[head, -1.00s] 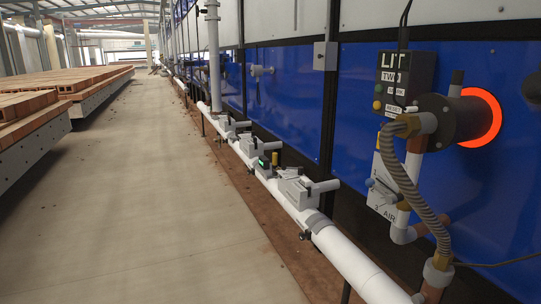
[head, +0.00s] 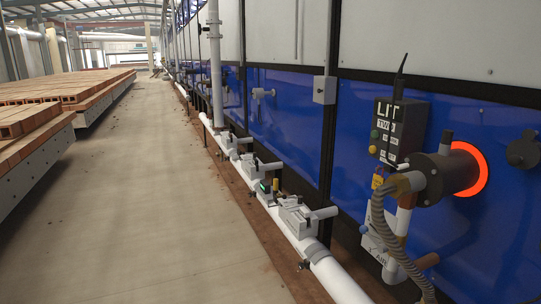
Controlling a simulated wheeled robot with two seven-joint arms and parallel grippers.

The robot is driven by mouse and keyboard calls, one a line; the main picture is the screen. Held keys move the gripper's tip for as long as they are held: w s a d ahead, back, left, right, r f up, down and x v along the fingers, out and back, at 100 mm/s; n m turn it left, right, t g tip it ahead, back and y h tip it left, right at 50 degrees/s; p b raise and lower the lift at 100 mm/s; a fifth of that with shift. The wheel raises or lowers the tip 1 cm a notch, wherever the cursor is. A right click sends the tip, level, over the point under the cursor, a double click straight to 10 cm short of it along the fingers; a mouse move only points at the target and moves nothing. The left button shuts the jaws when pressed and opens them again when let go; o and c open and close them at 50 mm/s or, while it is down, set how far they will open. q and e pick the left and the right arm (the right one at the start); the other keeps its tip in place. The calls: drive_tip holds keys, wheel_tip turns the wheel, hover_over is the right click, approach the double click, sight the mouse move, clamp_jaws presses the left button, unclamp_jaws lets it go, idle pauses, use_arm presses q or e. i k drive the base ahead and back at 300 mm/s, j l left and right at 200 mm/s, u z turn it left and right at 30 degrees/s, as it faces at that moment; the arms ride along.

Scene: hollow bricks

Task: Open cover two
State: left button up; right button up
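A dark round cover (head: 521,150) sits on the blue wall at the far right, beside the burner. It looks shut against the wall; no number is readable on it. The burner (head: 440,176) is a dark cylinder with a glowing orange ring around its wall end. Left of it hangs a dark control box (head: 400,130) marked "LIT", with a smaller label that seems to read "TWO". Neither of my grippers is in view.
A ribbed grey hose (head: 381,222) hangs from the burner. A white pipe (head: 335,279) with several valve units runs along the wall's foot. Carts of hollow bricks (head: 40,118) stand at left. The aisle floor (head: 150,200) between is clear.

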sight(523, 154)
drive_tip(key=z, duration=1.2)
